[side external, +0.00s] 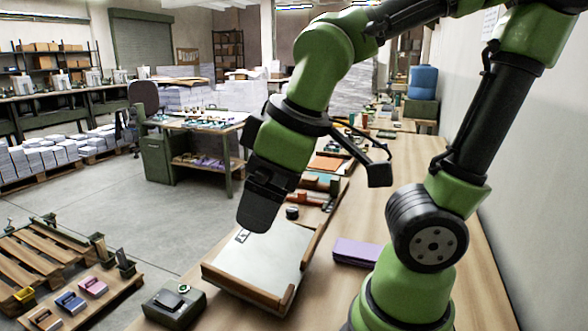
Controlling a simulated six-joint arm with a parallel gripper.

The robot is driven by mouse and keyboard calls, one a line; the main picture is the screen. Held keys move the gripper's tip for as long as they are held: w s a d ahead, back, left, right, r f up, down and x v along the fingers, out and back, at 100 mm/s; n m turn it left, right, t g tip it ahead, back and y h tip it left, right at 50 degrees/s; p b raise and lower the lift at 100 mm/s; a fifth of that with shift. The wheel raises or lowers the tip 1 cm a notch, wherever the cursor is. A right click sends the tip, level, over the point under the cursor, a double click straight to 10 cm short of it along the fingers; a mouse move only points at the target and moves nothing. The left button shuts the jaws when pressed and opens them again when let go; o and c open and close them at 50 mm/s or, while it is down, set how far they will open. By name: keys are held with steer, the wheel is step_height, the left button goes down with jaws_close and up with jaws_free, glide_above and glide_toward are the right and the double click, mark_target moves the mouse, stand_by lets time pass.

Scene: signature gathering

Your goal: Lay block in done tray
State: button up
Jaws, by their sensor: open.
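My gripper (258,222) hangs at the centre, pointing down over the far left part of a wood-edged tray (247,290). A flat pale sheet or block (258,262) lies in this tray, with a small dark-and-white mark near the gripper tip. The jaws are open, but the dark fingers are seen side-on and hide what is just behind them. I cannot tell whether they touch the pale surface. A flat purple block or stack (357,252) lies on the bench to the right of the tray, apart from the gripper. No tray is legibly labelled as done.
A dark green box device (174,305) stands at the tray's near left. Small tools and an orange folder (326,163) crowd the bench (480,290) behind. The wall borders the bench on the right. Pallets with small coloured items (70,303) stand at lower left.

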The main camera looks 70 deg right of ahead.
steer(key=s+r+m+t, duration=0.1)
steer(key=m, duration=0.1)
steer(key=s+r+m+y, duration=0.1)
steer(key=m, duration=0.1)
steer(key=s+r+m+t, duration=0.1)
steer(key=m, duration=0.1)
steer(key=shift+s+d+r+m+t+y, duration=0.1)
steer(key=shift+d+r+m+t+y, duration=0.1)
steer(key=shift+m+t+y, duration=0.15)
